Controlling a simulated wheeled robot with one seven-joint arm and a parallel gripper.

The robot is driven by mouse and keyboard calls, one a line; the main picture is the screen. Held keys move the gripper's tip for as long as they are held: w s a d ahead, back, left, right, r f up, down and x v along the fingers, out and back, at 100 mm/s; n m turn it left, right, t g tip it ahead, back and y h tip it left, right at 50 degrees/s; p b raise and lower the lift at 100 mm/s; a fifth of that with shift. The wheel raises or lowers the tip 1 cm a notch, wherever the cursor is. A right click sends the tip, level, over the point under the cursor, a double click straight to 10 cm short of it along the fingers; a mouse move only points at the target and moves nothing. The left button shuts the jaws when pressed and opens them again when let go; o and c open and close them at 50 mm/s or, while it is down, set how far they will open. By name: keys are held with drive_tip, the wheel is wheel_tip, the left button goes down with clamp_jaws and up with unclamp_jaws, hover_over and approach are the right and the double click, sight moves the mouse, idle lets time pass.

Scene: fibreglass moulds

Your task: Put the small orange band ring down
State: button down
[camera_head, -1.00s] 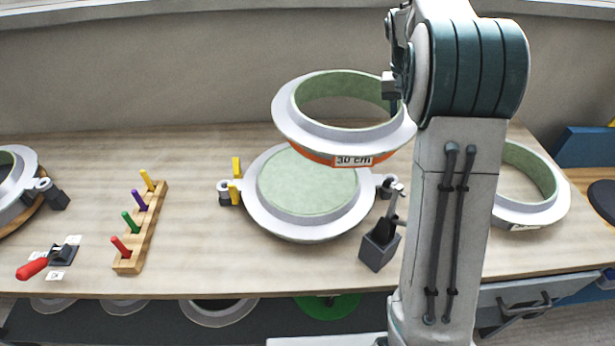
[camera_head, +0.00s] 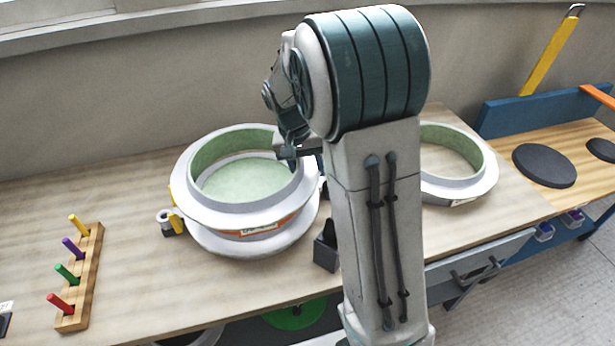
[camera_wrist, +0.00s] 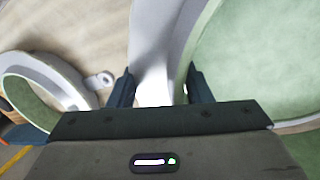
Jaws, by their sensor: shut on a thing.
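The orange band ring (camera_head: 235,212) is a pale grey flanged ring with a green inner wall and an orange band marked with a label. My gripper (camera_head: 293,158) is shut on its right rim. In the wrist view the two fingers of my gripper (camera_wrist: 160,88) stand either side of the pale ring wall (camera_wrist: 155,60). The ring is over the round grey mould base (camera_head: 245,248), whose green face shows through the ring. It sits low over the base, roughly level. I cannot tell whether they touch.
A second green-lined ring (camera_head: 480,185) lies on the bench to the right, behind my arm. A dark box (camera_head: 326,250) stands close to the base. A peg rack (camera_head: 82,280) with coloured pegs is at the left.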

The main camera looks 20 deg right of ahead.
drive_tip(key=x, duration=0.3)
drive_tip(key=shift+w+a+f, duration=0.15)
drive_tip(key=shift+a+f, duration=0.05)
drive_tip(key=shift+a, duration=0.1)
drive_tip(key=c, duration=0.7)
unclamp_jaws()
drive_tip(key=v, duration=1.2)
drive_tip(key=shift+r, duration=0.1)
